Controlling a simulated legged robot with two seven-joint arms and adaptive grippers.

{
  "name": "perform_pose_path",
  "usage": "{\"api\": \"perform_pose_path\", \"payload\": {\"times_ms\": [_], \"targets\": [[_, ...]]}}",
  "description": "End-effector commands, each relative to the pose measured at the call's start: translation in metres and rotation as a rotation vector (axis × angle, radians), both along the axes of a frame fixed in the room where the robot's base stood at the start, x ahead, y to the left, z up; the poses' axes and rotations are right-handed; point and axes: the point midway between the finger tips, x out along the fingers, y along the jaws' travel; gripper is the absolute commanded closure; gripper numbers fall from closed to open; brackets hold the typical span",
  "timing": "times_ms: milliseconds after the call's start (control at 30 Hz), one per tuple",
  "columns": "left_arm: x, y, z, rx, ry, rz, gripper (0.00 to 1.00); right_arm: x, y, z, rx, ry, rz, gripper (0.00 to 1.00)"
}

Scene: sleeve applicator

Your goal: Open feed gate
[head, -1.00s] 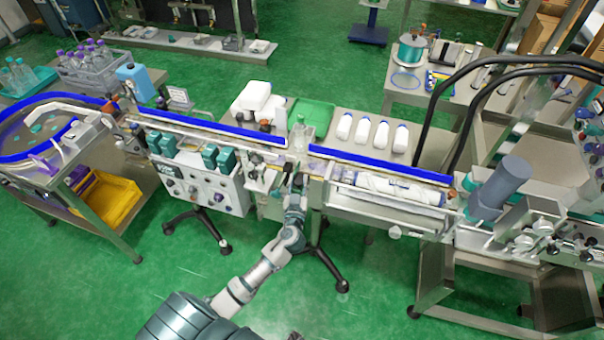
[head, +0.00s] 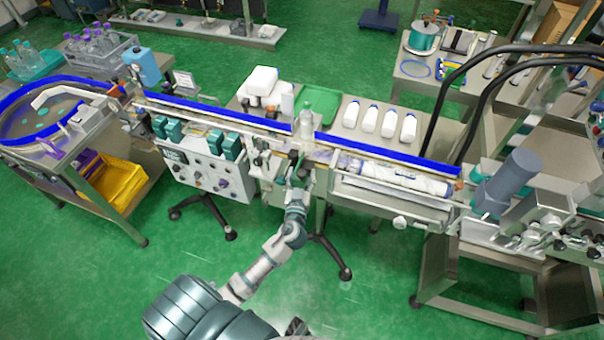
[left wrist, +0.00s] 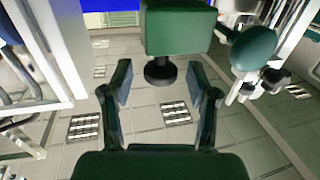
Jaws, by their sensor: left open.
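My left gripper (head: 297,172) is at the front edge of the conveyor line, near the gap between the two blue rails. In the left wrist view its two fingers (left wrist: 162,85) are spread with nothing between them. Beyond the fingertips is a green block (left wrist: 180,27) with a round black knob-like part (left wrist: 160,70) under it, apart from the fingers. A rounded green handle-like piece (left wrist: 252,47) is to the right. I cannot tell which of these parts is the feed gate. My right gripper is not in view.
A control panel with knobs (head: 205,172) is left of the gripper. A metal housing with a white roll (head: 405,180) is to the right. Blue rails (head: 215,112) run along the line. White bottles (head: 388,122) and a green tray (head: 318,103) are behind. Green floor is free in front.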

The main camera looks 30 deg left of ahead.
Motion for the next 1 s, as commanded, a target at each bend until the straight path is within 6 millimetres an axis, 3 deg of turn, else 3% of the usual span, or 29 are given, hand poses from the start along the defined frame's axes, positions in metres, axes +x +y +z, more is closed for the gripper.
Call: {"api": "perform_pose_path", "payload": {"times_ms": [300,500,700,1000], "targets": [[-0.060,-0.031,-0.002,-0.005,0.004,0.001,0.41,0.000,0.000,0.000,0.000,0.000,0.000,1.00],[-0.089,-0.046,-0.002,-0.003,0.003,0.001,0.41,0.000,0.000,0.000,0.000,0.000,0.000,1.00],[-0.100,-0.051,-0.001,0.000,0.001,0.000,0.41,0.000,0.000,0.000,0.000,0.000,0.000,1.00],[-0.100,-0.051,-0.001,0.000,0.001,0.000,0.41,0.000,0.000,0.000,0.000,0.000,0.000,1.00]]}}
